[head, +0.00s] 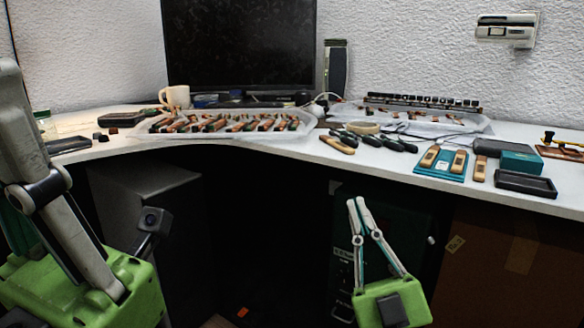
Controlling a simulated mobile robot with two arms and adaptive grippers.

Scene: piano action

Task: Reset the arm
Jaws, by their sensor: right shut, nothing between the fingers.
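My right gripper (356,201), with a green body and pale slim fingers, points up in front of the desk's front edge, at the lower middle right. Its fingertips are together and nothing is between them. It is apart from the desk and the objects on it. My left gripper (30,150) is large and close at the left edge, its green body at the lower left. One pale finger reaches upward; the other finger is mostly hidden, so I cannot tell whether it is open or shut.
The white desk (290,150) curves across the view. It holds a tray of piano action parts (150,135), a second tray (470,127), pliers (388,140), a teal pad (425,172), a black box (525,186), a mug (174,97) and a monitor (240,45). Dark space lies below.

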